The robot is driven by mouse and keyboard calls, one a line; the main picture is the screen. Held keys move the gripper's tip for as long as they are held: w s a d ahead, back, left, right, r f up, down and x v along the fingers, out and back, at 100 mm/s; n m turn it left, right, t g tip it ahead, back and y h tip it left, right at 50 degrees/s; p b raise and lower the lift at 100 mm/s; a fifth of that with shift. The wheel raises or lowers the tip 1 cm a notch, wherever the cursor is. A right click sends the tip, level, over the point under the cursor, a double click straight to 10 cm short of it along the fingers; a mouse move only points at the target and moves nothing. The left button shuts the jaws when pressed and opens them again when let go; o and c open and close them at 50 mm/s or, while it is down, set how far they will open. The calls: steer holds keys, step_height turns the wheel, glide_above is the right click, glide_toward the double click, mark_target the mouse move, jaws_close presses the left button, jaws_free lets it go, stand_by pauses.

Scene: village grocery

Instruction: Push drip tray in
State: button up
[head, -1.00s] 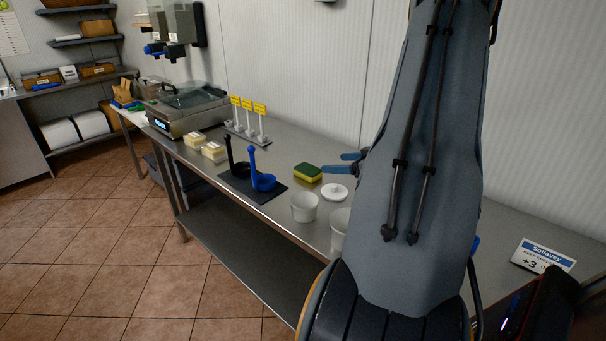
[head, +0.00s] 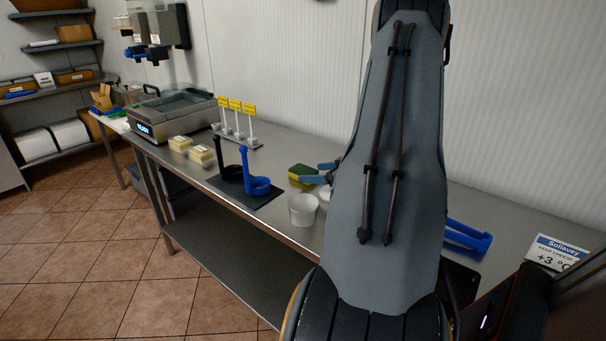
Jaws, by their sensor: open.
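I cannot make out for sure which thing is the drip tray. A blue frame-like piece (head: 467,236) shows at the right on the steel counter, partly hidden behind my arm, with a dark flat surface in front of it. A dark flat mat (head: 268,200) lies under a black and a blue ladle-shaped holder. The rest of the gripper is hidden.
Near the fingers are the sponge (head: 301,176), a white tub (head: 303,210) and a partly hidden white lid (head: 325,195). Further left stand a blue holder (head: 257,184), yellow signs (head: 237,106), pale blocks (head: 200,154) and a scale-like machine (head: 172,112). A sign (head: 556,250) stands right.

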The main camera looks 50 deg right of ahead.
mark_target(309, 172)
steer(key=p+x, duration=0.1)
steer(key=x, duration=0.3)
steer(key=shift+c, duration=0.5)
steer(key=c, duration=1.1)
steer(key=shift+r, duration=0.1)
step_height(309, 172, up, 10)
steer(key=shift+f+b, duration=0.1)
steer(key=shift+b, duration=0.75)
